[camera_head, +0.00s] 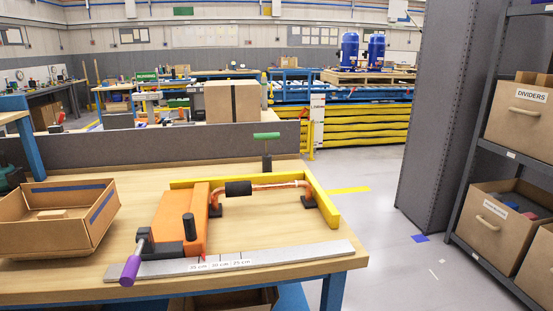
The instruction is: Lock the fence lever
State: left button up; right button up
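An orange block (191,222), which looks like the fence, sits on the wooden workbench (115,225). A lever with a purple handle (130,270) is at its front left corner, joined to a grey and black fitting (146,243); the handle points down toward the bench's front edge. A black upright knob (189,227) stands on the block. A yellow L-shaped frame (323,202) is behind and right. Neither gripper is in view.
A copper pipe (270,187) with a black sleeve lies inside the yellow frame. A green-handled upright lever (266,140) stands behind it. An open cardboard box (55,240) is on the left of the bench.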

aim_at(128, 278)
jog(key=u, duration=0.9)
jog(key=k, duration=0.25)
jog(key=z, duration=0.4)
